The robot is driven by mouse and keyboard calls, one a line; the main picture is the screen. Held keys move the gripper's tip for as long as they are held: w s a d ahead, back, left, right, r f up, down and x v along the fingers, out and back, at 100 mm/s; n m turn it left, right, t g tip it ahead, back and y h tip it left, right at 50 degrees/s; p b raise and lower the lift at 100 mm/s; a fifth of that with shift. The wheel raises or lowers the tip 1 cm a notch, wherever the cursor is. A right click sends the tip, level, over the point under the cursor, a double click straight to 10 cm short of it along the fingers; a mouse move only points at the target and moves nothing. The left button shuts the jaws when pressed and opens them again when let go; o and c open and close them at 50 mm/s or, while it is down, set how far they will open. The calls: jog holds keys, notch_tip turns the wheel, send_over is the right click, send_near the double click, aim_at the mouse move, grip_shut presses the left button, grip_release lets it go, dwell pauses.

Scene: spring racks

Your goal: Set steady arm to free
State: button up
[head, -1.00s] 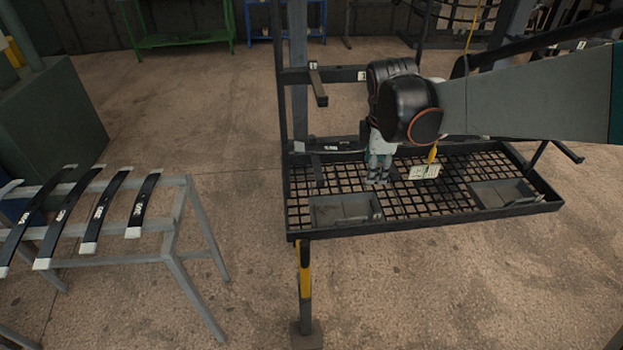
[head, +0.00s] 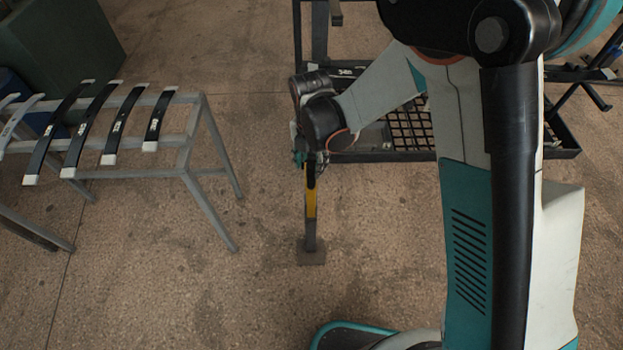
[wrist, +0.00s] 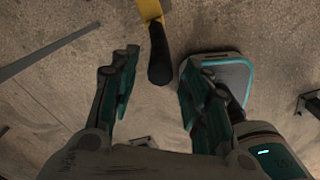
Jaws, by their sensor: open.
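The steady arm (head: 311,205) is an upright yellow and black bar in front of the rack, with a dark foot plate on the floor. In the wrist view, its yellow length and black rounded end (wrist: 158,62) show between and just beyond my fingers. My gripper (head: 304,160) is at the top of the bar in the head view, partly hidden by my wrist. In the wrist view, my gripper (wrist: 159,72) has its fingers wide apart, with visible space on both sides of the black end.
The dark rack (head: 350,73) stands behind, with its mesh tray (head: 408,127) largely covered by my arm. A grey metal stand (head: 190,150) at left carries several black leaf springs (head: 118,125). The floor between stand and steady arm is clear.

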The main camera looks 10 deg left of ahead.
aim_at(311, 178)
notch_tip(311, 178, down, 8)
jog(key=shift+f+b, duration=0.1)
jog(key=shift+b, duration=1)
grip_shut()
